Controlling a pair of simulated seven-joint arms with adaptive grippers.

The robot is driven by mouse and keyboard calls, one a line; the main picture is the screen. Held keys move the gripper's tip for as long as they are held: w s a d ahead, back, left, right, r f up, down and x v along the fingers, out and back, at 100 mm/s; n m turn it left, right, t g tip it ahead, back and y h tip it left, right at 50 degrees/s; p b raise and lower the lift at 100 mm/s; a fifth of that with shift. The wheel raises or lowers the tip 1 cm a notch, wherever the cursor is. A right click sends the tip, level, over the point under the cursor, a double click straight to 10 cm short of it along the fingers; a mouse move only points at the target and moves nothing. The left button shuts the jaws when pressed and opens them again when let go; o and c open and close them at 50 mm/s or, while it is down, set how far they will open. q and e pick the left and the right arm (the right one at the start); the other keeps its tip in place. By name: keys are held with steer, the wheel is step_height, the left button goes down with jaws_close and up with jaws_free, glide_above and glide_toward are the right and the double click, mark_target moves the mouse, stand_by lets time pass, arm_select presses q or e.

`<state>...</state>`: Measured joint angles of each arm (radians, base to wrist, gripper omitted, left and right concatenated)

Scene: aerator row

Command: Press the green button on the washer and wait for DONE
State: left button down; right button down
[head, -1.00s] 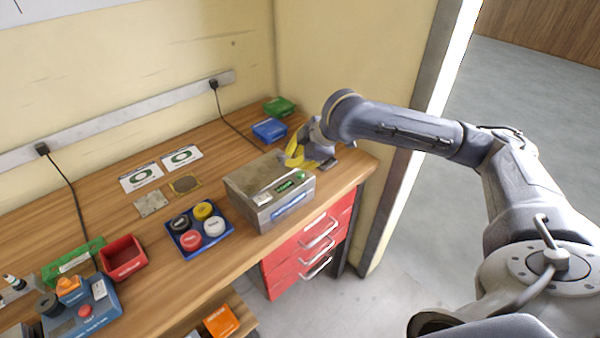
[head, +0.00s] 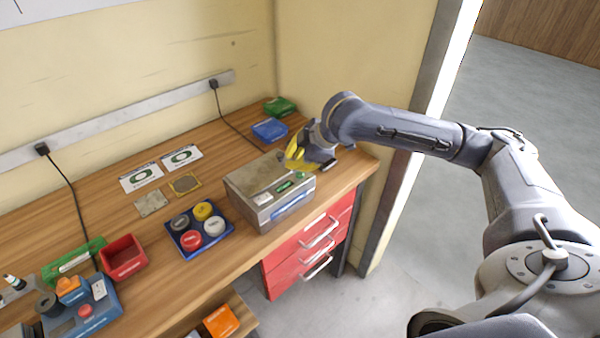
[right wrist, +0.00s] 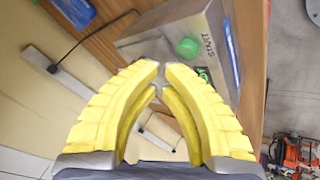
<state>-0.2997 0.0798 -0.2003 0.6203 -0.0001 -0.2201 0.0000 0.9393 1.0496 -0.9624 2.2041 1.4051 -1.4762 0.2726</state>
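The washer (head: 262,200) is a grey metal box near the right end of the bench. Its sloped top carries a small dark display (head: 284,187) with green characters too small to read, and a green button (head: 301,176) to the right of it. In the right wrist view the green button (right wrist: 188,48) has START printed beside it. My right gripper (head: 290,163) is at the washer's back right corner. Its yellow fingers (right wrist: 162,68) are together with tips almost meeting and nothing between them. The tips appear apart from the button. My left gripper is not in view.
A blue tray (head: 190,254) with several round caps stands left of the washer. Blue (head: 269,130) and green (head: 280,106) boxes are behind it. A red bin (head: 123,258) is further left. Red drawers (head: 310,247) are below the bench.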

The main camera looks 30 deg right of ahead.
steer(key=shift+f, duration=0.9)
stand_by(1.8)
steer(key=shift+r, duration=0.9)
steer(key=shift+r, duration=0.1)
steer(key=shift+r, duration=2.4)
